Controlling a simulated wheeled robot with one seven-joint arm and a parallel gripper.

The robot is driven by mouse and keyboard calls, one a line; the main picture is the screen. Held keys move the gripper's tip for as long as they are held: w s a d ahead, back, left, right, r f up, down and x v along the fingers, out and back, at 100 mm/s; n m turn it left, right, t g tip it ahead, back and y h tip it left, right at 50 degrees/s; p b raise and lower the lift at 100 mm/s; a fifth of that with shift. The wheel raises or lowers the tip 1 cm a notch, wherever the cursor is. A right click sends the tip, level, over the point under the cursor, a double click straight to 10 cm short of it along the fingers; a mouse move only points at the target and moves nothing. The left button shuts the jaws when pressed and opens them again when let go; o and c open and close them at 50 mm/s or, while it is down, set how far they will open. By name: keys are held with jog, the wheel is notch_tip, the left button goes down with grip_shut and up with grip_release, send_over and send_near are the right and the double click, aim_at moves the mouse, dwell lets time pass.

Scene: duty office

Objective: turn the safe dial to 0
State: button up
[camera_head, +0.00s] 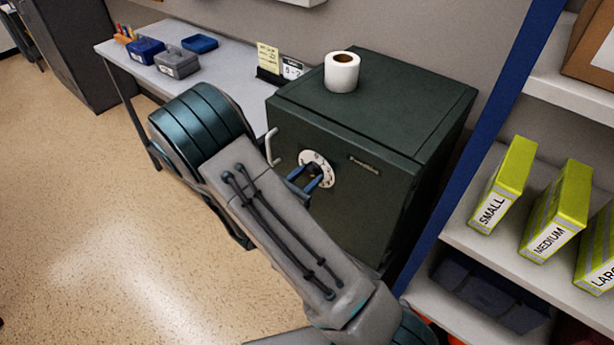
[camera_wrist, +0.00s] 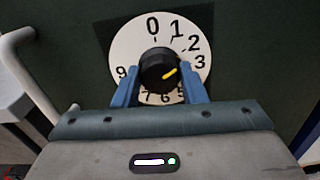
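The safe dial (camera_wrist: 120,48) is a white numbered disc on the front of the dark green safe (camera_head: 366,125). In the wrist view, 0 is at the top. At its centre is a black knob (camera_wrist: 157,66) with a yellow mark. My gripper (camera_wrist: 160,72) is at the dial, with one blue finger on each side of the knob. The fingers look close against its sides and seem shut on it. They hide parts of the lower dial. The dial also shows in the head view (camera_head: 325,167).
A pale safe handle (camera_head: 272,147) is just left of the dial. A paper roll (camera_head: 341,72) stands on the safe. A desk (camera_head: 135,53) with blue and grey boxes is to the left. Shelves with yellow-green boxes (camera_head: 502,187) are close on the right, behind a blue post.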

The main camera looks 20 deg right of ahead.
jog(key=shift+o, duration=0.2)
jog(key=shift+n+p, duration=0.3)
jog(key=shift+r+n+p, duration=0.15)
jog(key=shift+n+p, duration=0.6)
jog(key=shift+n, duration=0.25)
jog(key=n+p, duration=0.2)
jog(key=n, duration=0.1)
jog(key=shift+n, duration=0.3)
jog(key=n+p, duration=0.3)
jog(key=n, duration=0.2)
jog(key=shift+n+p, duration=0.3)
jog(key=shift+p, duration=0.1)
jog(key=shift+f, duration=0.2)
jog(key=o, duration=1)
jog(key=shift+c, duration=0.2)
jog(key=shift+a, duration=0.1)
jog(key=b+v, duration=0.3)
jog(key=v, duration=1)
jog(key=shift+s+a, duration=0.25)
jog(key=shift+a, duration=0.05)
